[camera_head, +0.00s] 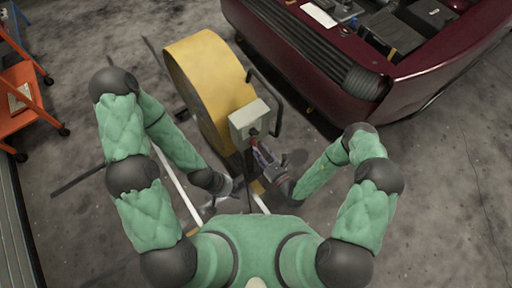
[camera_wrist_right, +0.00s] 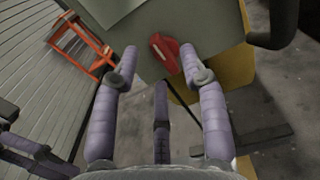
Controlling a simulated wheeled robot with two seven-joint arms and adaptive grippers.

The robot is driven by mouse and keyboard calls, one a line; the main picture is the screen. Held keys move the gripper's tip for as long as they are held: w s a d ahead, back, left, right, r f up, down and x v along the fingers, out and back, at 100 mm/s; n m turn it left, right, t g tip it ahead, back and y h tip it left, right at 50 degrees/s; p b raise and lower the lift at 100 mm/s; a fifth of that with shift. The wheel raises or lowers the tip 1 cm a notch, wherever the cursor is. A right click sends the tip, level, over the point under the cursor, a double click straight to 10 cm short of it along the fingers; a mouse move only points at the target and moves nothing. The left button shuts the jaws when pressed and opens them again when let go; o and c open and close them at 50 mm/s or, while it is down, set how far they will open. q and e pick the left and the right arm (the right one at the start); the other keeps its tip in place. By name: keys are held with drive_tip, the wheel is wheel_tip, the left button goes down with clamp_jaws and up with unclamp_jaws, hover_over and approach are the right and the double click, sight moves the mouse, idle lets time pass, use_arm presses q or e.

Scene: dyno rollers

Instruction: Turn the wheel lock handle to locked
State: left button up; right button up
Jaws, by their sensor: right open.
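The wheel lock handle (camera_wrist_right: 165,54) is a small red lever on the front of a pale grey-green box (camera_head: 246,117). In the right wrist view it sits just beyond and between my fingertips. My right gripper (camera_head: 262,155) is open in front of the box, with its fingers spread around the handle's line. I cannot tell if a finger touches the handle. In the head view the gripper mostly covers the handle. My left gripper (camera_head: 222,188) hangs lower and to the left, apart from the box. It is too small and dark to read its fingers.
A large yellow roller wheel (camera_head: 205,80) stands behind the box. A black bar (camera_head: 277,100) juts out at the box's right. A dark red car (camera_head: 440,75) with an open engine bay is at upper right. An orange cart (camera_head: 22,85) stands at far left. Floor at right is clear.

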sight(254, 144)
drive_tip(key=shift+x, duration=1.45)
drive_tip(key=c, duration=0.8)
drive_tip(key=shift+c, duration=0.2)
